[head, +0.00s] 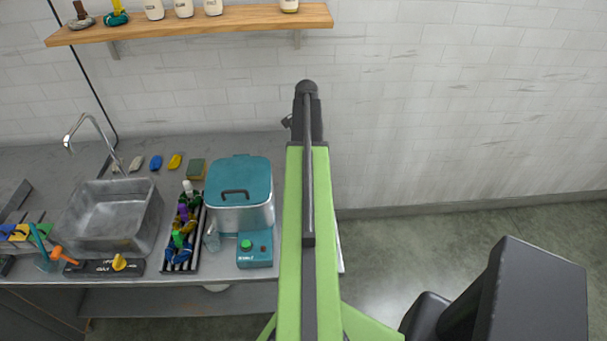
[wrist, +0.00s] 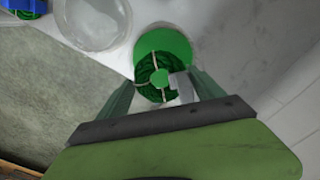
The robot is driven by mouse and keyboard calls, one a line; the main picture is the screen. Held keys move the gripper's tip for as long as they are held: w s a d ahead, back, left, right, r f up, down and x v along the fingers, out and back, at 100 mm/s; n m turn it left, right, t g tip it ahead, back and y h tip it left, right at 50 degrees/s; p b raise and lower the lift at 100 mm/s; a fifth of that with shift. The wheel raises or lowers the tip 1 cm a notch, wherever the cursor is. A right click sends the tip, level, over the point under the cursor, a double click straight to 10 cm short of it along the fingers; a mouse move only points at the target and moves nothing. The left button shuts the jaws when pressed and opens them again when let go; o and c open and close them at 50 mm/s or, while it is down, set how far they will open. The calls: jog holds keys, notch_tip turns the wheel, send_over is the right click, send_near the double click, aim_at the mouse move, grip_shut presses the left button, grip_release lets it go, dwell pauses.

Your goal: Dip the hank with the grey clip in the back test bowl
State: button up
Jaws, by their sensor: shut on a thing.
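My gripper (wrist: 162,88) is shut on a dark green hank (wrist: 150,82) with pale ties, and a grey clip (wrist: 181,86) shows at its right side between the fingers. Just beyond the hank is a bright green round shape (wrist: 172,42) on the pale surface; the hank overlaps its near edge. I cannot tell whether they touch. A clear round bowl (wrist: 92,20) stands to the upper left, apart from the hank. In the head view my arm hides the gripper, the hank and the bowls.
A blue item (wrist: 24,8) with green in it shows at the wrist view's top left corner. On the counter stand a teal-lidded pot (head: 240,210), a rack of coloured skeins (head: 168,258) and a sink (head: 108,215). A tiled wall stands behind; a shelf (head: 225,18) hangs above.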

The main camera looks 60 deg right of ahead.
dwell(0.3)
notch_tip(320, 180, up, 3)
jog(key=p, duration=0.3)
jog(key=shift+r, duration=0.15)
